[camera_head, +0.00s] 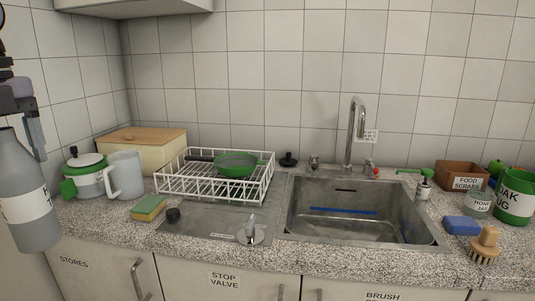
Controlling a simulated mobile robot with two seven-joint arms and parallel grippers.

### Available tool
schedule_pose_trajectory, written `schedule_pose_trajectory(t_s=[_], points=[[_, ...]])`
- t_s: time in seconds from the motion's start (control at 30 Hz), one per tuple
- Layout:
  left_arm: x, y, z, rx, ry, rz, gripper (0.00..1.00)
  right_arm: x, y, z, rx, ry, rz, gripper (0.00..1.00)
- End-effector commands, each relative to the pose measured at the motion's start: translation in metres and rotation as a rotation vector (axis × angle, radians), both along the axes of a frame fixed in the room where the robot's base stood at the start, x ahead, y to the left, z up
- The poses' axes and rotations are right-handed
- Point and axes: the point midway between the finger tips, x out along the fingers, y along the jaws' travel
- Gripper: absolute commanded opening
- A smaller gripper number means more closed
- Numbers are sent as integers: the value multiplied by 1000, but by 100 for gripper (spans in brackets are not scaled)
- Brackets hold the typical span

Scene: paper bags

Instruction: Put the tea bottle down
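A grey bottle (30,200) with a white label hangs upright at the far left, cut off by the picture's edge. I cannot read its label here. My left gripper (28,125) is above it and appears shut on its upper part; one finger shows beside the neck and the other is not clearly seen. The bottle is in the air by the left end of the speckled counter (95,232), its base in front of the counter's front edge. My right gripper is not in view.
The sink (358,212) is right of centre. A food scraps box (462,175), blue block (462,225) and brush (486,246) stand right.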

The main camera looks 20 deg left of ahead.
Motion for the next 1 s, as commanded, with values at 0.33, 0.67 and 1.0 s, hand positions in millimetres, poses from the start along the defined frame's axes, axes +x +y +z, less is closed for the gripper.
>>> schedule_pose_trajectory(t_s=[0.33, 0.67, 1.0], points=[[-27, 46, -79, -5, -10, -561, 11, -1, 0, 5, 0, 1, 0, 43], [-31, 49, -128, 0, -6, -930, 11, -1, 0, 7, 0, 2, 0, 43], [-31, 43, -162, 1, 4, -1204, 11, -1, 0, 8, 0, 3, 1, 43]])
